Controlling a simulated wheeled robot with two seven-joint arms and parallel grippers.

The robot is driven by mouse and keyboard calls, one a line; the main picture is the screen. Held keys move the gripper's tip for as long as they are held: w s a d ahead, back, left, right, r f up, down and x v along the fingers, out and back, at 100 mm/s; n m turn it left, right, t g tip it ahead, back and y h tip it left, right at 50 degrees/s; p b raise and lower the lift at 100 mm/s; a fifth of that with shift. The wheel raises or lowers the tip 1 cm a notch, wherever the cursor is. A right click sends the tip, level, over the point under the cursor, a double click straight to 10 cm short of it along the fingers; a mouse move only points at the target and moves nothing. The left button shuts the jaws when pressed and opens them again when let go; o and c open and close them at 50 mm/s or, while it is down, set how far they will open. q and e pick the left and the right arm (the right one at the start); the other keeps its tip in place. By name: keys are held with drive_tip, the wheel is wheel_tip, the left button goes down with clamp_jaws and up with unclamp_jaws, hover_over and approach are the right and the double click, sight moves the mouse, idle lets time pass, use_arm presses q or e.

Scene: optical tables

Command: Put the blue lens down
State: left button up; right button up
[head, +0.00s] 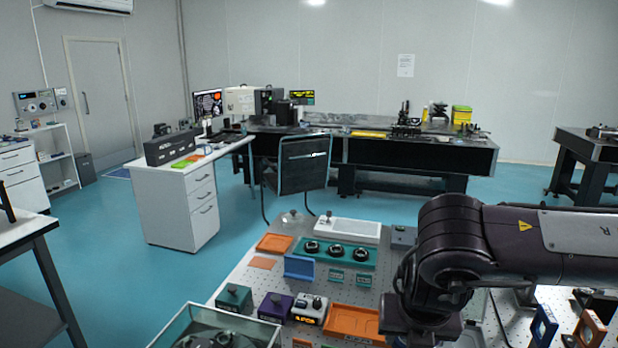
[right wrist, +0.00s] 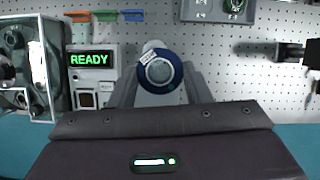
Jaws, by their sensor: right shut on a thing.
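The blue lens (right wrist: 160,70) shows in the right wrist view as a blue ring with a pale centre and a small white label. My right gripper (right wrist: 160,88) is shut on it, with a grey finger on each side. The perforated board (right wrist: 262,75) lies below; I cannot tell the height of the lens above it. In the head view my right arm reaches in from the right over the board (head: 255,284), and the lens and fingertips are hidden. My left gripper is not in view.
A device with a lit READY display (right wrist: 90,60) and a clear-walled case (right wrist: 42,75) stand left of the lens. A grey tray (right wrist: 195,12) with a green ring is above right. Dark mounts (right wrist: 290,52) stand at right. Bare board lies between the lens and these mounts.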

drive_tip(key=m, duration=0.1)
drive_tip(key=m+h, duration=0.1)
drive_tip(key=m, duration=0.2)
drive_tip(key=shift+s+f+g+h, duration=0.3)
drive_tip(key=shift+f, duration=0.1)
drive_tip(key=m, duration=0.1)
drive_tip(key=m+h, duration=0.1)
drive_tip(key=m, duration=0.1)
drive_tip(key=m+g, duration=0.1)
drive_tip(key=shift+s+d+f+m, duration=0.15)
drive_tip(key=shift+s+f+m, duration=0.15)
drive_tip(key=shift+f, duration=0.1)
drive_tip(key=s+d+f+m+g+y, duration=0.1)
drive_tip(key=s+f+m+g, duration=0.1)
drive_tip(key=m, duration=1)
drive_tip(key=s+d+f+m+g+y, duration=0.1)
drive_tip(key=m+g, duration=0.4)
drive_tip(key=m, duration=0.8)
drive_tip(key=shift+s+d+f+g+y, duration=0.3)
drive_tip(key=shift+s+f+y, duration=0.15)
drive_tip(key=shift+s+y, duration=0.35)
